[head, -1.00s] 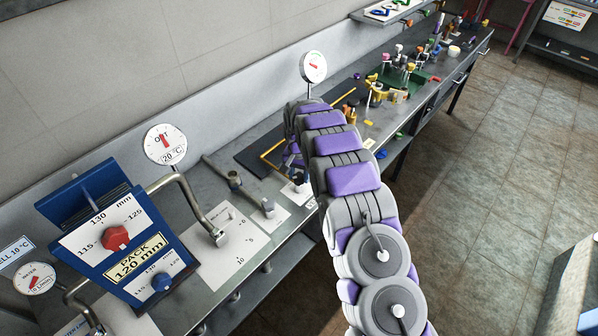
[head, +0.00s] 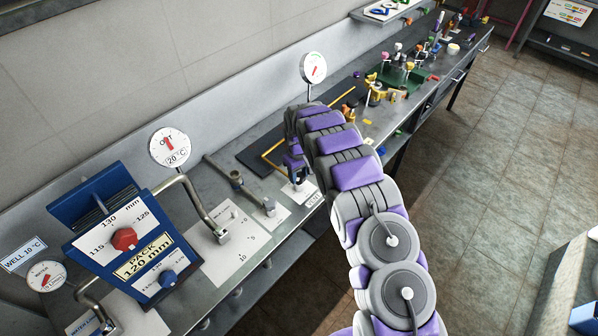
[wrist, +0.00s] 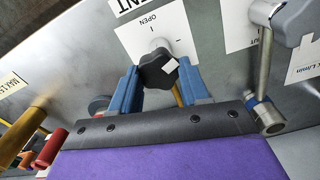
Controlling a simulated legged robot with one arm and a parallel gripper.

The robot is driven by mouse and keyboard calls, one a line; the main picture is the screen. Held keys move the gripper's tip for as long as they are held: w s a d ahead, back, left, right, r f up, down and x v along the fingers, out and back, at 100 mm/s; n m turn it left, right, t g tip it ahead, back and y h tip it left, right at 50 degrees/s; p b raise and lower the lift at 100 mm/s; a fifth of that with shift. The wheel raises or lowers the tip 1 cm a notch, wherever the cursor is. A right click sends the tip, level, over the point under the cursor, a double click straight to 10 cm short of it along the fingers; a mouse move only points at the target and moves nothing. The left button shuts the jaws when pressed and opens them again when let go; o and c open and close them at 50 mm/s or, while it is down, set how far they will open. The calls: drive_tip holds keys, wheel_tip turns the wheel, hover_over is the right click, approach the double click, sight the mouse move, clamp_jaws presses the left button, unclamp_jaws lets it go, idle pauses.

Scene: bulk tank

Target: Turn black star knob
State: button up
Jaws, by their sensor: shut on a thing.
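The black star knob (wrist: 158,70) shows in the wrist view, with a small white mark on it. It sits on a short pale stem in front of a white plate (wrist: 150,35) lettered "OPEN". My gripper (wrist: 158,88) has its two blue fingers on either side of the knob and is shut on it. In the head view my gripper (head: 297,178) points down at the bench beside a small white label plate; the knob is mostly hidden there.
A metal lever pipe (wrist: 265,65) stands close to the right of my gripper in the wrist view. Yellow and red rods (wrist: 50,148) are at lower left. In the head view, a blue panel (head: 130,240) with red and blue knobs and round dials stands at left.

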sight(298, 176)
drive_tip(key=n, duration=0.1)
drive_tip(key=n+p, duration=0.1)
drive_tip(key=n, duration=0.1)
drive_tip(key=shift+w+r+n, duration=0.15)
drive_tip(key=shift+r+n, duration=0.05)
drive_tip(key=shift+n, duration=0.1)
drive_tip(key=shift+n+p, duration=1)
drive_tip(key=shift+n, duration=0.7)
drive_tip(key=o, duration=1.1)
drive_tip(key=shift+a+f, duration=0.1)
drive_tip(key=shift+f, duration=0.05)
drive_tip(key=shift+c, duration=0.2)
wheel_tip(298, 176, up, 17)
